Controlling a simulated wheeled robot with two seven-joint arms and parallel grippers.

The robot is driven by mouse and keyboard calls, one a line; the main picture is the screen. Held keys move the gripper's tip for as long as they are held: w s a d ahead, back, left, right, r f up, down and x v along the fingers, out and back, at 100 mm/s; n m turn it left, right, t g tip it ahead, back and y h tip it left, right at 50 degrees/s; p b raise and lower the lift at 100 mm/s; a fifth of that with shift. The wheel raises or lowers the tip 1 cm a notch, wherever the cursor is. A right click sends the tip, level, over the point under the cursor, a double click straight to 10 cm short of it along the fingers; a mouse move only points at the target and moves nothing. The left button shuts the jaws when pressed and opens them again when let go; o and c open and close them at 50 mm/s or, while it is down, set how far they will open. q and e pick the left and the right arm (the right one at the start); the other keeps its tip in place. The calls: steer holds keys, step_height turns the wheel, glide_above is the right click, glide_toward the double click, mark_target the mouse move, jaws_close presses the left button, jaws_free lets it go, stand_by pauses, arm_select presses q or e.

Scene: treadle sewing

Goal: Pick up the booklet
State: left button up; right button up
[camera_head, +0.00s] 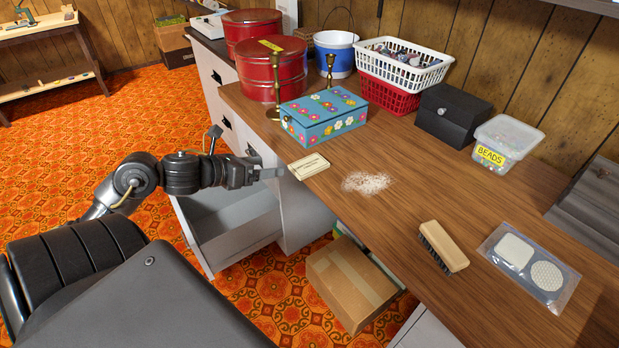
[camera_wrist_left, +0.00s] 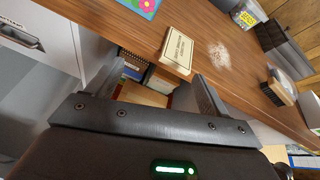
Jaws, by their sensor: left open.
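The booklet (camera_head: 308,166) is small and cream-coloured with dark print. It lies flat at the left edge of the wooden desk, and it also shows in the left wrist view (camera_wrist_left: 178,49). My left gripper (camera_head: 283,172) is just left of the booklet at the desk edge. In the left wrist view its two fingers (camera_wrist_left: 158,90) stand wide apart with nothing between them, and the booklet lies ahead of them. The fingers look apart from the booklet. My right gripper is not in view.
A flowered blue box (camera_head: 323,115) and brass candlesticks (camera_head: 274,85) stand behind the booklet. White powder (camera_head: 366,183) lies to its right, with a brush (camera_head: 443,247) further on. Below the desk are an open drawer (camera_head: 235,230) and a cardboard box (camera_head: 350,285).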

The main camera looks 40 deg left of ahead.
arm_select(q)
step_height(320, 180, up, 2)
steer(key=s+d+m, duration=0.1)
steer(key=d+m, duration=0.2)
steer(key=m, duration=0.1)
glide_toward(309, 164)
steer(key=shift+w, duration=1.1)
steer(key=shift+h, duration=0.3)
steer(key=x, duration=0.2)
steer(key=f+x, duration=0.1)
steer(key=x, duration=0.2)
steer(key=shift+s+d, duration=0.15)
steer(key=shift+s, duration=0.05)
steer(key=c, duration=1.1)
steer(key=shift+o, duration=0.2)
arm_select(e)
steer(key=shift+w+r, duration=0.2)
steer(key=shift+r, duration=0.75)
arm_select(q)
steer(key=shift+r, duration=0.1)
steer(key=r, duration=0.4)
steer(key=shift+s+a, duration=0.15)
steer(key=shift+a, duration=0.2)
steer(key=s+a+r, duration=0.7)
steer(key=a+r, duration=0.2)
steer(key=a, duration=0.2)
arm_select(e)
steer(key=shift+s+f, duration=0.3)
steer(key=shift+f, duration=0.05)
